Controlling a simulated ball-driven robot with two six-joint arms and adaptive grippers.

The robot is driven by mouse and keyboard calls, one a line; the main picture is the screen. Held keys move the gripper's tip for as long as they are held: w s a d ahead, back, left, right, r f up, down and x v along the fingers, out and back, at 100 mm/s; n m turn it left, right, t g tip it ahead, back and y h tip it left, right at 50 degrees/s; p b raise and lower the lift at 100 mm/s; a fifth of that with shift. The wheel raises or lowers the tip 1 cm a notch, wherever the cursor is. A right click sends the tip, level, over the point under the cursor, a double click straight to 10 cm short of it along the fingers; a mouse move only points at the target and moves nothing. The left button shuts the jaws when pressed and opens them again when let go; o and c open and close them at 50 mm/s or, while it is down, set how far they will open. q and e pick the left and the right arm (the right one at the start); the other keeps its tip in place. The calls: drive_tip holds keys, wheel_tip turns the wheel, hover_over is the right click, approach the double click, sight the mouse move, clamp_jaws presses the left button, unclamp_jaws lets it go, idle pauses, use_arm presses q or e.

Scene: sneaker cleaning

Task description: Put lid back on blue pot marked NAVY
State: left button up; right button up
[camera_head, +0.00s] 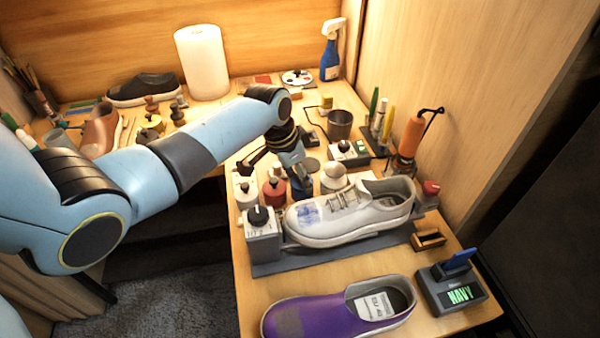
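A small dark blue pot (302,190) stands at the right end of a row of pots, behind the white sneaker. My gripper partly hides its top, so I cannot tell whether a lid is on it, and I cannot read its marking. My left gripper (274,163) hangs from the light blue arm, just above and behind the pots. Its fingers are small and dark here; I cannot tell whether they hold anything. A flat dark disc (311,164) lies behind the blue pot; I cannot tell if it is a lid. My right gripper is not in view.
A red pot (275,191) and a white pot (245,194) stand left of the blue one. The white sneaker (350,212) on its grey stand is close in front. A display (460,294) reading NAVY and a purple shoe (312,315) are nearer. A white cup (333,177) stands right.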

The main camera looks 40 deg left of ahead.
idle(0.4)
use_arm(q)
drive_tip(key=o, duration=1.4)
wheel_tip(320, 180, up, 7)
drive_tip(key=p, duration=0.7)
drive_tip(key=shift+p, duration=0.35)
clamp_jaws()
drive_tip(key=shift+f, duration=0.25)
idle(1.0)
